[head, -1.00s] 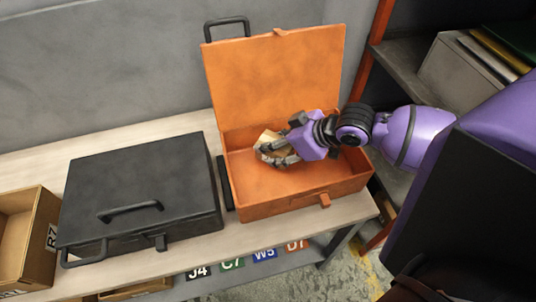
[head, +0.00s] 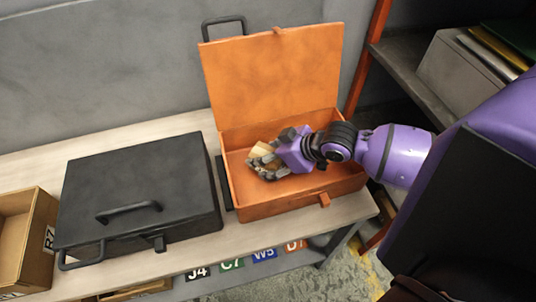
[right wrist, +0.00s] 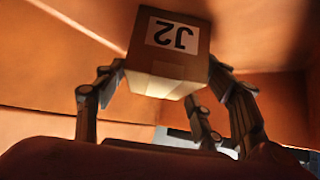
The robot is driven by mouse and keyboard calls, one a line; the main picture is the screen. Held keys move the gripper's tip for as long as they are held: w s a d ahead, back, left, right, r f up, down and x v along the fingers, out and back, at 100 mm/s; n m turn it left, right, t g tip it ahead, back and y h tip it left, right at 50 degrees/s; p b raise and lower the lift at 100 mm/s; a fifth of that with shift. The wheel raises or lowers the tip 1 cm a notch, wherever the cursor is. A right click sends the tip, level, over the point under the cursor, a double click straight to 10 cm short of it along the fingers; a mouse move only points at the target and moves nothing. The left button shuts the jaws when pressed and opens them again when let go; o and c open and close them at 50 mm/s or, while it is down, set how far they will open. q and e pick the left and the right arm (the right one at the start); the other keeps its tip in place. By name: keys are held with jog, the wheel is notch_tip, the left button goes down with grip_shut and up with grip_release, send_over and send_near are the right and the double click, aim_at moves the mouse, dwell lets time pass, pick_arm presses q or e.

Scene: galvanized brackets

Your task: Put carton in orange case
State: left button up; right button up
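The orange case (head: 262,209) stands open on the bench, its lid (head: 272,78) raised at the back. My right gripper (head: 262,165) reaches into it from the right, its fingers on a small brown carton (head: 261,150). In the right wrist view the carton (right wrist: 168,52) shows a white J2 label, and the fingers (right wrist: 165,85) press on its two sides. The carton is inside the case's walls, toward its left part; whether it touches the floor of the case is hard to tell. My left gripper is not in view.
A closed black case (head: 140,190) stands just left of the orange case. An open cardboard box (head: 40,245) labelled R7 is at the far left. A shelf (head: 405,75) with a grey file box (head: 452,72) is at the right. The bench behind the black case is clear.

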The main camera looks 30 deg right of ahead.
jog(key=shift+r, duration=0.1)
pick_arm(q)
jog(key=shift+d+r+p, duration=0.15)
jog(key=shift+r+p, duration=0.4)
jog(key=shift+p, duration=0.25)
pick_arm(e)
jog(key=v, duration=1.2)
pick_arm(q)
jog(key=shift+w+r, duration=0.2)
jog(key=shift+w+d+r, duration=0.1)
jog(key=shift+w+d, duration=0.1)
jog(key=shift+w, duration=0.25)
